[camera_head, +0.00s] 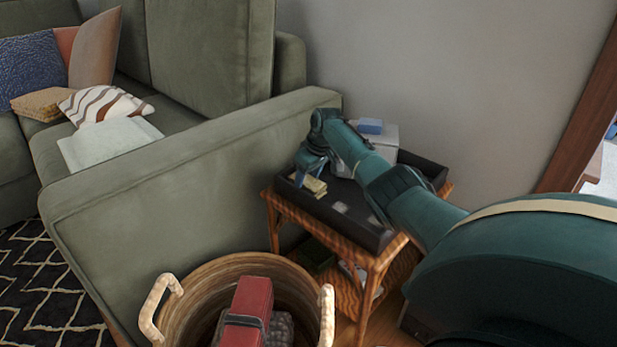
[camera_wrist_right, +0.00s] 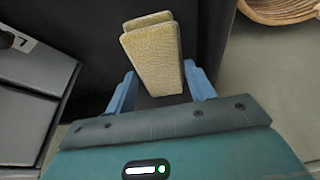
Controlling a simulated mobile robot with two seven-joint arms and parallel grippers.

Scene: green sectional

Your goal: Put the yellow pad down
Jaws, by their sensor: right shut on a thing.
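The yellow pad (camera_wrist_right: 152,58) is a pale yellow block between the two blue fingers of my right gripper (camera_wrist_right: 162,92) in the right wrist view. In the head view, my right gripper (camera_head: 309,172) is low over the left end of the black tray (camera_head: 350,222) on the wooden side table, with the yellow pad (camera_head: 314,185) at its fingers. The gripper is shut on the pad. I cannot tell whether the pad touches the tray floor. My left gripper is not in view.
A white box with a blue item (camera_head: 371,126) stands at the tray's back. A small light item (camera_head: 341,207) lies in the tray. The green sofa (camera_head: 190,160) borders the table at left. A wicker basket (camera_head: 190,290) with a red item (camera_head: 248,310) stands in front.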

